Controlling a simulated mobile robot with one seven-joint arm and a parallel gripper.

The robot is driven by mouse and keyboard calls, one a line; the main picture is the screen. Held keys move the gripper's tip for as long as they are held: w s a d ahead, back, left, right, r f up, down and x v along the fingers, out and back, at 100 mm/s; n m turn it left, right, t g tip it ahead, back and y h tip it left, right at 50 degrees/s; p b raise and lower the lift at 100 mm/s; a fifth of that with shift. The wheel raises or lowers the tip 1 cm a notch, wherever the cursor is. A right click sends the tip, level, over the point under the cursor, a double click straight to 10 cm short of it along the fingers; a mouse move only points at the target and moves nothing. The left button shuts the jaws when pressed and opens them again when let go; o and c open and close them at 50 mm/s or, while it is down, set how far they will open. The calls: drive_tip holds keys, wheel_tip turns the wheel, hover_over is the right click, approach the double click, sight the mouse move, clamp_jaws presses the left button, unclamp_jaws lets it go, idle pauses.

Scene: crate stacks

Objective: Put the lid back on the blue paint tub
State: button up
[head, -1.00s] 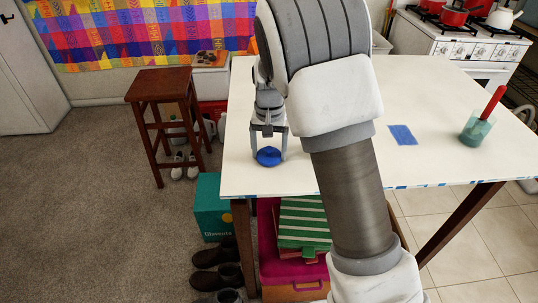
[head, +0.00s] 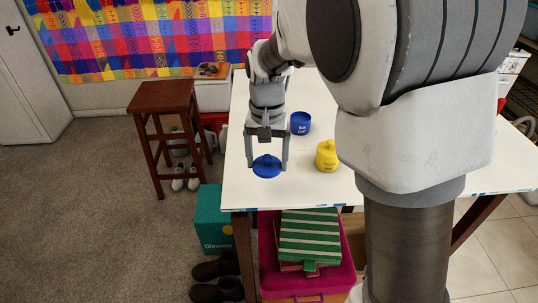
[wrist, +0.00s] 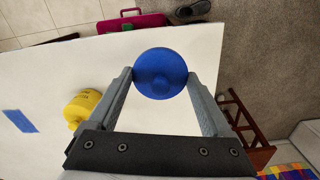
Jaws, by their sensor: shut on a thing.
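My gripper (head: 267,160) is shut on the round blue lid (head: 267,167), with one finger on each side of it. The lid is near the front left of the white table; I cannot tell how far above the top it is. It also shows between the fingertips in the wrist view (wrist: 160,73). The blue paint tub (head: 300,124) stands upright on the table, behind and to the right of my gripper, apart from the lid. No lid knob shows on it. The tub is not visible in the wrist view.
A yellow tub (head: 327,157) with a lid on stands right of my gripper; the wrist view shows it too (wrist: 82,108). The white table (head: 240,195) has its front and left edges close to the lid. A dark red stool (head: 160,100) stands left. My arm hides much of the table's right.

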drive_tip(key=s+r, duration=0.2)
drive_tip(key=s, duration=0.2)
drive_tip(key=w+d+r+m+p, duration=0.25)
drive_tip(key=w+p, duration=0.25)
drive_tip(key=w, duration=0.4)
drive_tip(key=w+d+r+m+p, duration=0.1)
drive_tip(key=w+r+m+p, duration=0.25)
drive_tip(key=w, duration=0.55)
drive_tip(key=w+d+f+m+p, duration=0.2)
drive_tip(key=w+d+m+p, duration=0.15)
drive_tip(key=w+p, duration=0.2)
drive_tip(key=w+d+f+m+p, duration=0.25)
drive_tip(key=w+d+p, duration=0.2)
drive_tip(key=w, duration=0.25)
drive_tip(key=shift+s+d+f+b, duration=0.1)
drive_tip(key=shift+d+f+b, duration=0.05)
drive_tip(key=shift+f+b, duration=1.2)
drive_tip(key=shift+d+f+b, duration=0.15)
drive_tip(key=shift+f+b, duration=0.65)
drive_tip(key=shift+f, duration=1.05)
drive_tip(key=shift+f+b, duration=0.2)
drive_tip(key=shift+b, duration=0.3)
drive_tip(key=o, duration=1.1)
